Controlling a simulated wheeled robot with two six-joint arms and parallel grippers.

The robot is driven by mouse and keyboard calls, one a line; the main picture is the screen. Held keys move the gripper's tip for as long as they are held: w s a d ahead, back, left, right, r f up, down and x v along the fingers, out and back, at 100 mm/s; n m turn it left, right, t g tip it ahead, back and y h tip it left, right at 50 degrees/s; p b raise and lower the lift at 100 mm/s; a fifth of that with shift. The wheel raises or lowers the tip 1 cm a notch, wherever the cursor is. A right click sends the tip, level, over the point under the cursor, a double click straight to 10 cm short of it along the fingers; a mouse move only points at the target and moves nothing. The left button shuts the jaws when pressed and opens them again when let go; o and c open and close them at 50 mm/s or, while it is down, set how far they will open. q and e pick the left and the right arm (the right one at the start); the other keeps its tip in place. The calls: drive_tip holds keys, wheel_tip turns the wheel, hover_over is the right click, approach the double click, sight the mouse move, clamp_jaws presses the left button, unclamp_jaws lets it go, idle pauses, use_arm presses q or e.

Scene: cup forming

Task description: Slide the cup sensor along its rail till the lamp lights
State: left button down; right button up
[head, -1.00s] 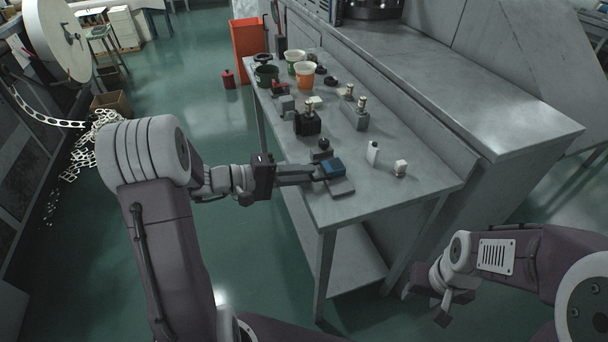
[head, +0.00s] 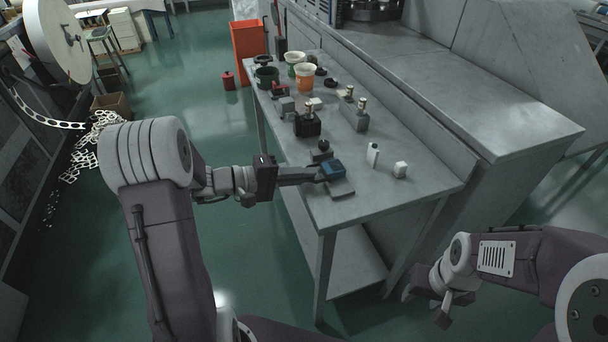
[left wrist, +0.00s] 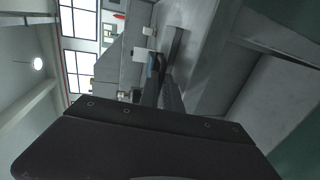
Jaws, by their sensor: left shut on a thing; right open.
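The cup sensor is a small blue block (head: 332,169) on a dark grey base plate (head: 342,189) near the front left edge of the metal table. My left gripper (head: 318,176) reaches in from the left and is shut on the blue block. In the left wrist view the blue block (left wrist: 151,66) shows only as a sliver between the fingers. The rail under it is mostly hidden, and I cannot make out a lit lamp. My right gripper (head: 432,300) is open and empty, low beside the table's right front side.
On the table (head: 375,200), a black knob (head: 323,146) stands just behind the sensor. A dark block (head: 307,124), cups (head: 306,77) and small parts are further back. The front right of the tabletop is bare.

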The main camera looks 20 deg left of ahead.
idle(0.9)
use_arm(q)
drive_tip(key=shift+w+a+f+b, duration=0.15)
drive_tip(key=shift+f+b, duration=0.1)
drive_tip(key=shift+b, duration=0.5)
drive_tip(key=shift+r, duration=0.2)
drive_tip(key=c, duration=1.8)
unclamp_jaws()
drive_tip(key=p+v, duration=0.1)
drive_tip(key=v, duration=0.8)
